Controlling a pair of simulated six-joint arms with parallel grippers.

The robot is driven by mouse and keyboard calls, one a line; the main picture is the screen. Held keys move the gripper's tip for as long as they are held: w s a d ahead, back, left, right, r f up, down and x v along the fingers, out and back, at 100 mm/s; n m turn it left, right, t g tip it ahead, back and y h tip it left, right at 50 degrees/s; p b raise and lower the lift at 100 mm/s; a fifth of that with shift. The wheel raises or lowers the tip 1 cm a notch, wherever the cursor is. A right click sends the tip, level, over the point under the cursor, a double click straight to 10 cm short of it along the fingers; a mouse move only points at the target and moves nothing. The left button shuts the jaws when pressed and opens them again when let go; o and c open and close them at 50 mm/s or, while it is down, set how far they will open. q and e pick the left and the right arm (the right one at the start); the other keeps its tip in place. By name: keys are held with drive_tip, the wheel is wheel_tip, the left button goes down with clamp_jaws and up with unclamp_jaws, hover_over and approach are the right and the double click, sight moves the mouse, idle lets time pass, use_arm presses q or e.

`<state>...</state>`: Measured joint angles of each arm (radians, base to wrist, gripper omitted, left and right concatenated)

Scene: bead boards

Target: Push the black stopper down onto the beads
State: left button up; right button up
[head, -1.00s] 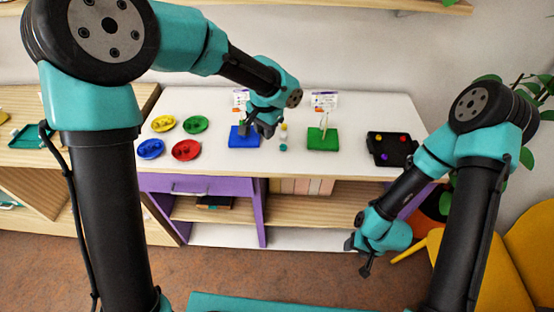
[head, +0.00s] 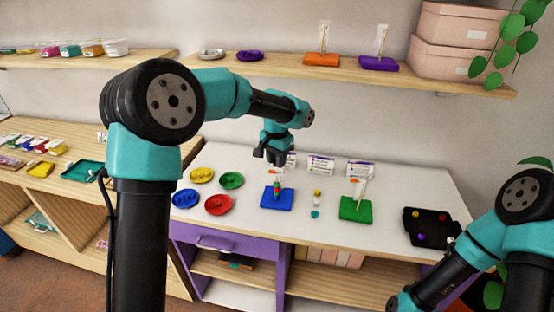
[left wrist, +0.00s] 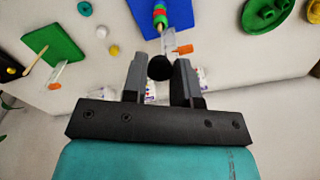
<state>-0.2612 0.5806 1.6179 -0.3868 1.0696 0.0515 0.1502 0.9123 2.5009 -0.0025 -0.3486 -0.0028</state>
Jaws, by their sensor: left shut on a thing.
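The black stopper (left wrist: 159,67) is between the fingertips of my left gripper (left wrist: 158,72) in the left wrist view. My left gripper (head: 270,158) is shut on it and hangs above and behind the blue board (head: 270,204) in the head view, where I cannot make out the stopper. The blue board (left wrist: 146,22) carries an upright stick with red and green beads (head: 277,190). These beads (left wrist: 159,16) show just past the stopper in the left wrist view, and the stopper is apart from them. My right gripper is out of view; only its arm shows at lower right.
A green board (head: 352,212) with a stick stands to the right, with loose beads (head: 316,204) between the boards. Four coloured dishes, including a red one (head: 218,204), lie to the left. A black tray (head: 428,228) holds small beads. Cards (head: 320,165) stand along the back.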

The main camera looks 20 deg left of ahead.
sight(277, 176)
use_arm(q)
drive_tip(key=shift+f, duration=2.4)
drive_tip(key=shift+f, duration=1.25)
idle(0.5)
drive_tip(key=o, duration=1)
drive_tip(key=shift+c, duration=0.2)
drive_tip(key=shift+r, duration=0.1)
wheel_tip(277, 176, up, 17)
drive_tip(key=shift+r, duration=0.1)
idle(0.5)
